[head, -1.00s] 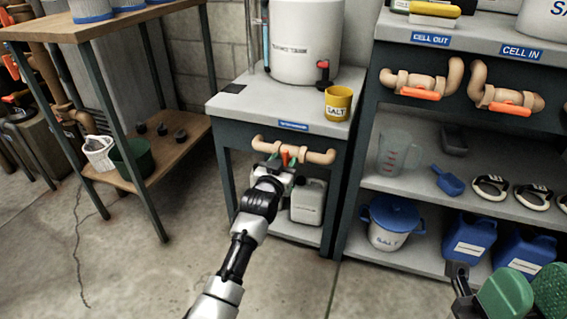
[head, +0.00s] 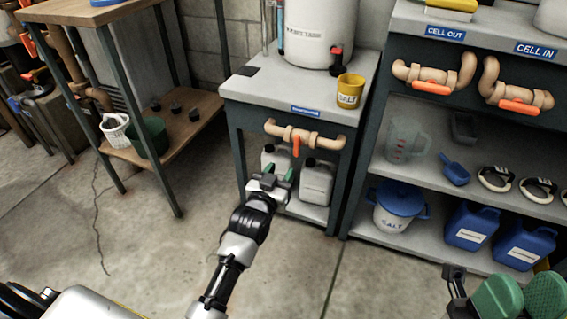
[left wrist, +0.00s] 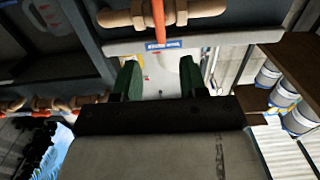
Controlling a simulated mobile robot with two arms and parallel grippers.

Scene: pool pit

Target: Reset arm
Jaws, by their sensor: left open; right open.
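My left gripper (head: 278,176) is open and empty in front of the small cabinet, below its pipe valve. In the left wrist view its two green fingers (left wrist: 160,80) stand apart with nothing between them. The valve's orange handle (head: 296,144) hangs down from the tan pipe (head: 325,141); the handle also shows in the left wrist view (left wrist: 157,12), beyond the fingertips. A gap shows between the fingers and the handle. My right gripper (head: 519,301) is at the lower right of the head view, with its green fingers apart and empty.
At right, a shelf unit (head: 400,170) holds a SALT bucket (head: 397,208) and blue jugs (head: 471,226).

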